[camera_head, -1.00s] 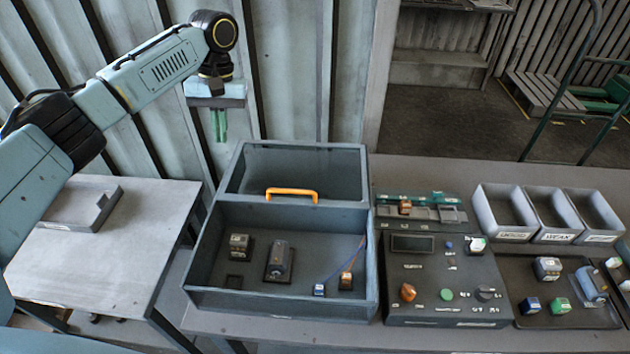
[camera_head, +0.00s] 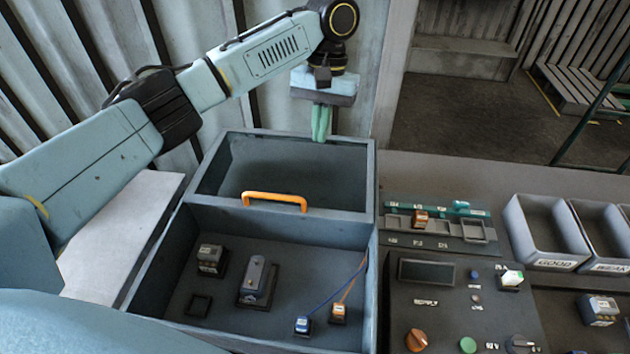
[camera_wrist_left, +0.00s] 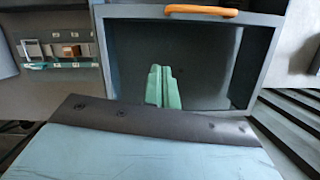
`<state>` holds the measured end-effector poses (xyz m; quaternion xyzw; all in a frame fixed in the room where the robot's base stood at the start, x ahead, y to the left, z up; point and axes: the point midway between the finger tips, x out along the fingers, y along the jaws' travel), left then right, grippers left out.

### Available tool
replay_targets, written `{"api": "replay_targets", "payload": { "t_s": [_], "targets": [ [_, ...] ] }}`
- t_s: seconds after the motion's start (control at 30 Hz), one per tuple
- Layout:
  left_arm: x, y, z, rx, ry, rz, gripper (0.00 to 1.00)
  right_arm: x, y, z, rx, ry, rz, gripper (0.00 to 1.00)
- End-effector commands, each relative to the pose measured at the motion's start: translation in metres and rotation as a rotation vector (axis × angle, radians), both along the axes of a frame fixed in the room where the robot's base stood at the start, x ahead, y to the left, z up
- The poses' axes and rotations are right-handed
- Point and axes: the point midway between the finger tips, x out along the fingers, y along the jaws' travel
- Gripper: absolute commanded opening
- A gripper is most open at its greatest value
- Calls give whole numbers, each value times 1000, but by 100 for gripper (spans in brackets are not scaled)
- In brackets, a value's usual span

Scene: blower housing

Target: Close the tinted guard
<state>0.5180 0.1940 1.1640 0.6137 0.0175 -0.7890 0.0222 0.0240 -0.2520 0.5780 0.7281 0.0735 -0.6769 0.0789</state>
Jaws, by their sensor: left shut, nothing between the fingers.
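The tinted guard (camera_head: 240,172) is a dark see-through panel in a grey frame at the back of the blower housing (camera_head: 150,262). It stands raised, leaving the front of the box uncovered. Its orange handle (camera_head: 275,199) is at the panel's lower edge in the head view, and the handle also shows at the top of the left wrist view (camera_wrist_left: 201,11). My left gripper (camera_head: 320,136) is shut and empty, with green fingers pointing down near the guard's far right edge. In the left wrist view the fingers (camera_wrist_left: 163,88) appear in front of the dark panel. My right gripper is not seen.
Inside the box are a grey motor-like part (camera_head: 257,281), a small block (camera_head: 211,259) and two wired connectors (camera_head: 303,324). A control panel (camera_head: 465,310) and grey bins (camera_head: 545,232) stand to the right. A pale side table (camera_head: 115,235) is at the left.

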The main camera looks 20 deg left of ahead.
Motion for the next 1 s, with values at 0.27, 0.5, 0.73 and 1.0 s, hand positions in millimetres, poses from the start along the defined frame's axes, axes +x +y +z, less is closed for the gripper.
{"api": "replay_targets", "payload": {
  "t_s": [0.27,0.5,0.73,1.0],
  "targets": [
    [-8,1,-32,1,3,1,0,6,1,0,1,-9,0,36],
    [-21,0,-82,3,3,1,0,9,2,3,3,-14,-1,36],
    [-44,-1,-96,0,0,-2,0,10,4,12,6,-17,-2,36],
    [-63,-3,-97,1,-1,0,0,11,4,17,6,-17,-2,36]
  ]
}}
